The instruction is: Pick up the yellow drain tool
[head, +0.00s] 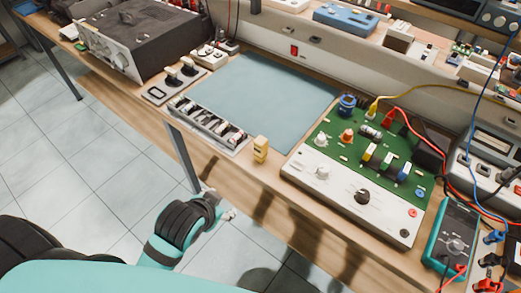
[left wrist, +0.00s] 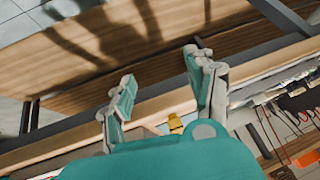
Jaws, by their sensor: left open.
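The yellow drain tool (head: 260,149) appears to be the small yellow upright thing at the front edge of the wooden workbench (head: 262,190). It is short and blocky. A bit of yellow, likely the same tool (left wrist: 175,122), shows between the finger bases in the left wrist view, partly hidden by my gripper's teal body. My left gripper (head: 226,207) is in front of the bench edge, to the lower left of the tool and apart from it. In the left wrist view its two fingers (left wrist: 160,73) are spread, with nothing between the tips. My right gripper is not in view.
A green and white circuit board (head: 360,165) lies right of the tool. A grey tray of parts (head: 208,126) lies to its left, and a blue-grey mat (head: 262,95) behind. A bench leg (head: 182,155) stands near my left gripper. Cables hang at the right.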

